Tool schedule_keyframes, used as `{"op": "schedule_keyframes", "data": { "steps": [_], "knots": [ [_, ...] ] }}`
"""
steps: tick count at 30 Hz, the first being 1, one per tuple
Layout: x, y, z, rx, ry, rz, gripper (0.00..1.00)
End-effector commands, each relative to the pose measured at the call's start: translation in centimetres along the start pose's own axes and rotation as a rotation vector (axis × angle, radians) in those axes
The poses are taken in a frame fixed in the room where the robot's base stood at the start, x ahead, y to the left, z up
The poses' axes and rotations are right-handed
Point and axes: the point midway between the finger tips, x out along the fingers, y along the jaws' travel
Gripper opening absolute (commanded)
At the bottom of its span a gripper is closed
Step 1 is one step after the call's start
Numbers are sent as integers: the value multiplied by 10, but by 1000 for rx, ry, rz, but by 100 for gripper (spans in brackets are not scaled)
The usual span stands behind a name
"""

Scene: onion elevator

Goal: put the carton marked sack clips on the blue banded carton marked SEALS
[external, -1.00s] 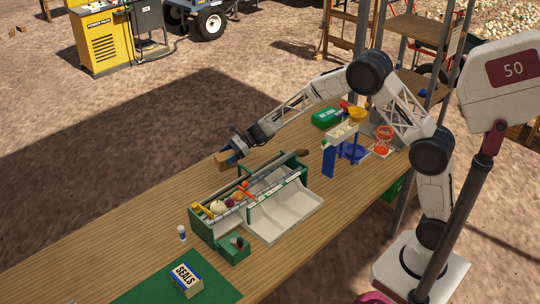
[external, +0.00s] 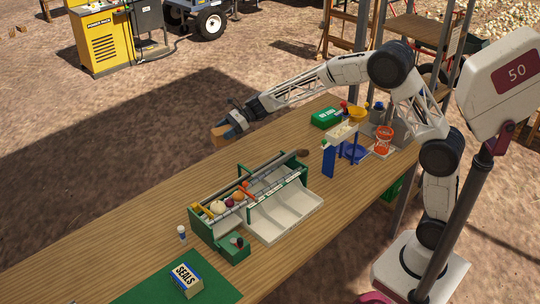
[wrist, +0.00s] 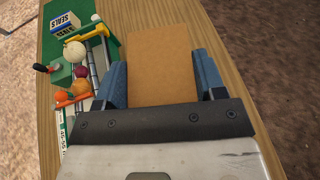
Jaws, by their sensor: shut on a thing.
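My gripper (external: 236,123) is shut on a brown carton (external: 221,134) and holds it in the air near the far edge of the table. In the wrist view the brown carton (wrist: 160,62) sits between the two blue fingers of my gripper (wrist: 162,80); no marking shows on the face in view. The blue banded carton marked SEALS (external: 186,279) stands on the green mat at the near left of the table, well apart from my gripper. It also shows at the top left of the wrist view (wrist: 65,22).
A green sorting tray (external: 285,213) with onions and other vegetables stands mid-table, between my gripper and the SEALS carton. A blue stand (external: 329,161) and a green box (external: 326,117) are farther right.

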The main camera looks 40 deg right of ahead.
Motion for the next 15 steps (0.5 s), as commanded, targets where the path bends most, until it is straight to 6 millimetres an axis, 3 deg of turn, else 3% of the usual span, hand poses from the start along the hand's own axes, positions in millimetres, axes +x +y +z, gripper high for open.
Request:
{"op": "schedule_keyframes", "data": {
  "steps": [8,15],
  "knots": [
    [42,50,12,-22,3,70,36],
    [83,110,29,-53,3,146,36]
  ]
}}
